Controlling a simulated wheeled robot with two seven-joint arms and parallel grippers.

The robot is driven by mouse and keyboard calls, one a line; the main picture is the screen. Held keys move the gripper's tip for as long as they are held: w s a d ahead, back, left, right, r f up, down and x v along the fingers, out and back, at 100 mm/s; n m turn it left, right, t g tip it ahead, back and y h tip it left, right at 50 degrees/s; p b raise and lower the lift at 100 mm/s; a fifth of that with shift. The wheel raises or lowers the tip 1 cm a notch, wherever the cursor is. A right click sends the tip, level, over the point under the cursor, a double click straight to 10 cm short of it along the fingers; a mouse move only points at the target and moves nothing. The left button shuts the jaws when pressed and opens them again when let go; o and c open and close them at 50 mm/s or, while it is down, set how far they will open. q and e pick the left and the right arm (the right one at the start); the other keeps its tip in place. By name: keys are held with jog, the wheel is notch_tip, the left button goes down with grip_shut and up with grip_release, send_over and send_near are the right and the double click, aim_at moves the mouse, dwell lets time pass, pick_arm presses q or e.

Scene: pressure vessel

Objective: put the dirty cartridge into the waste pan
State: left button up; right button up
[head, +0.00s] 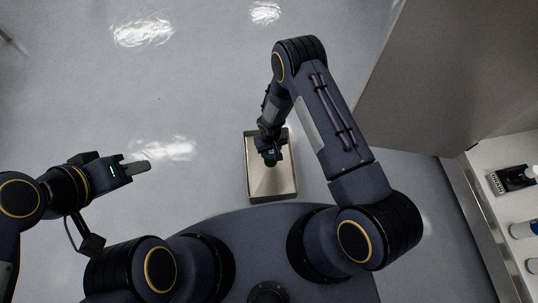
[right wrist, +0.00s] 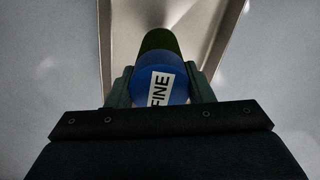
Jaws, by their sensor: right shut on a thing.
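My right gripper (head: 270,158) is over the waste pan (head: 273,192), a shallow beige rectangular tray on the floor. In the right wrist view the gripper (right wrist: 160,85) is shut on a cartridge (right wrist: 162,72). The cartridge has a blue body with a white label reading "FINE" and a dark green far end that points toward the pan. In that view the pan (right wrist: 121,50) lies beyond the cartridge, with its walls on both sides. The cartridge's height above the pan floor is hard to tell. My left gripper (head: 138,168) is far left of the pan, above the floor, with no object visible in it.
A grey panel or cabinet side (head: 430,80) stands at the upper right. The floor left of the pan is clear.

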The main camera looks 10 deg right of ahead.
jog(key=shift+w+a+f, duration=0.2)
jog(key=shift+w+f, duration=0.1)
jog(key=shift+f, duration=0.2)
jog(key=shift+w+a+f+b, duration=0.1)
jog(key=shift+f+b, duration=0.9)
jog(key=shift+f, duration=0.5)
jog(key=shift+f, duration=0.2)
jog(key=o, duration=1.1)
jog(key=shift+r, duration=0.1)
jog(key=shift+c, duration=0.2)
jog(key=shift+r, duration=0.5)
notch_tip(320, 180, up, 10)
jog(key=p, duration=0.4)
jog(key=shift+f, duration=0.1)
jog(key=shift+r+p, duration=0.35)
jog(key=shift+r, duration=0.4)
